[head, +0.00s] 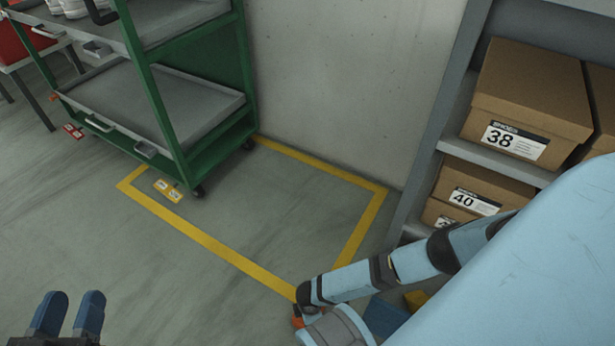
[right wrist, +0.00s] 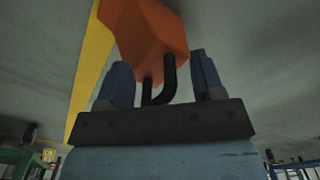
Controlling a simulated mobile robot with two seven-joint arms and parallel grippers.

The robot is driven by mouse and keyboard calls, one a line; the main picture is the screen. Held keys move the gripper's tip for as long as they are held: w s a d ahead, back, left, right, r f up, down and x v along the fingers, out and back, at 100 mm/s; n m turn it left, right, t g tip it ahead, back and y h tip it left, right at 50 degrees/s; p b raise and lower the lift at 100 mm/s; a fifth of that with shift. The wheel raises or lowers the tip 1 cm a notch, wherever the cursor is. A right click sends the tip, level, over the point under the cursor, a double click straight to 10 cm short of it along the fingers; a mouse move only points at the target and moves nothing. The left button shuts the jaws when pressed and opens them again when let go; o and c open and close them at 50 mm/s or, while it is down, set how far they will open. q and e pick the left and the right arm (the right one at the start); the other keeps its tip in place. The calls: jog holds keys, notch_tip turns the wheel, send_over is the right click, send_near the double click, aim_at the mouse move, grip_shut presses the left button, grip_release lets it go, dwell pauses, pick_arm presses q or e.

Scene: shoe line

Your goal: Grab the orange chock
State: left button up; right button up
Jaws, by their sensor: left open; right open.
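The orange chock (right wrist: 146,36) shows in the right wrist view, just beyond my right gripper (right wrist: 160,70). Its black bent handle (right wrist: 160,85) stands between the two blue fingers. The fingers are apart, one on each side of the handle, and not closed on it. In the head view only a small orange bit of the chock (head: 297,321) shows beside my right wrist, at the lower middle; my arm hides the rest. My left gripper (head: 73,300) is open and empty over the floor at the lower left.
A green cart (head: 158,100) with grey shelves stands at the upper left, partly in a yellow floor outline (head: 222,248). Yellow tags (head: 168,190) lie near its wheel. A grey rack (head: 425,150) with shoe boxes (head: 525,95) stands at the right.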

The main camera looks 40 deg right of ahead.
grip_shut()
jog(key=shift+d, duration=0.1)
dwell(1.2)
